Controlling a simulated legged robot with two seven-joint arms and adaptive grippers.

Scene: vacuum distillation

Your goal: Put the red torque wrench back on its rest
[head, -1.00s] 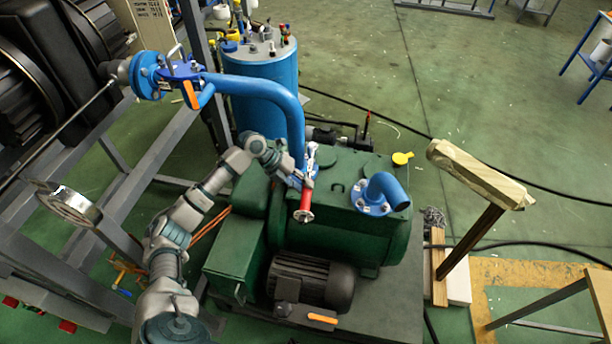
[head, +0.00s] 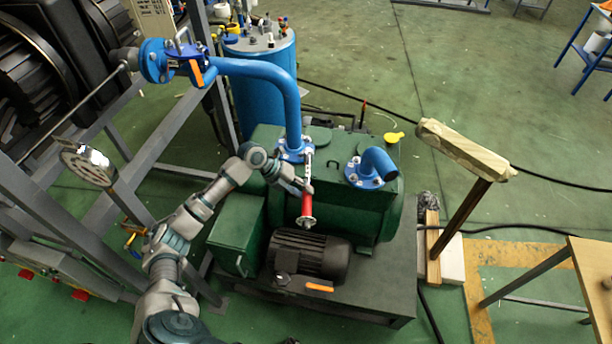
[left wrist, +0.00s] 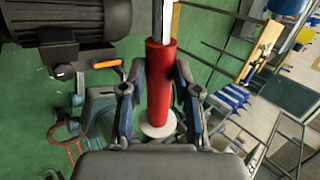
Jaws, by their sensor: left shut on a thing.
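The red torque wrench (head: 306,207) has a red handle, a bright metal shaft and a pale disc at the handle's end. My left gripper (head: 304,187) is shut on it, over the green pump in the head view. In the left wrist view the red handle (left wrist: 160,85) stands between the two fingers of the left gripper (left wrist: 157,78). The shaft runs out of the top of that view, so its head is hidden there. In the head view the shaft's upper end overlaps the blue pipe flange (head: 296,150); contact cannot be told. My right gripper is not in view.
The green pump (head: 343,208) with its dark motor (head: 310,257) lies below the wrench. A blue elbow pipe (head: 378,163) rises to the right. A wooden-topped post (head: 465,150) and a table (head: 592,275) stand farther right. Open green floor lies behind.

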